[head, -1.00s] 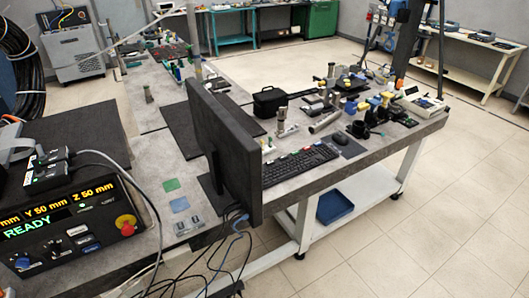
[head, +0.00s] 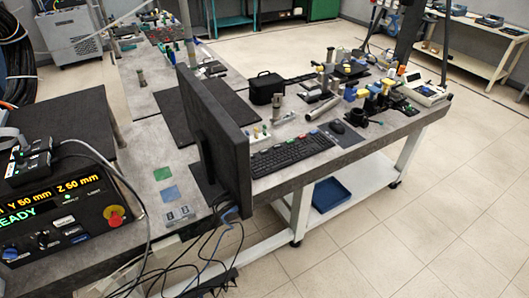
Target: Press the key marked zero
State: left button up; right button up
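A black control box (head: 62,217) stands on the bench at the lower left, partly cut off by the left edge. Its lit display (head: 52,190) shows yellow "Y 50 mm Z 50 mm" and green "READY". Below are small keys (head: 75,231), a blue knob (head: 10,253) and a red stop knob (head: 114,215) on yellow. Their labels are too small to read, so I cannot tell which is marked zero. A black keyboard (head: 290,153) lies right of the monitor; its key marks are also unreadable. Neither of my grippers shows in the head view.
A black monitor (head: 218,140) stands upright between control box and keyboard. A grey cable (head: 122,178) loops beside the box. Green (head: 162,174) and blue (head: 169,193) pads lie on the bench. Parts crowd the right table. Loose cables hang at its front. Floor at right is clear.

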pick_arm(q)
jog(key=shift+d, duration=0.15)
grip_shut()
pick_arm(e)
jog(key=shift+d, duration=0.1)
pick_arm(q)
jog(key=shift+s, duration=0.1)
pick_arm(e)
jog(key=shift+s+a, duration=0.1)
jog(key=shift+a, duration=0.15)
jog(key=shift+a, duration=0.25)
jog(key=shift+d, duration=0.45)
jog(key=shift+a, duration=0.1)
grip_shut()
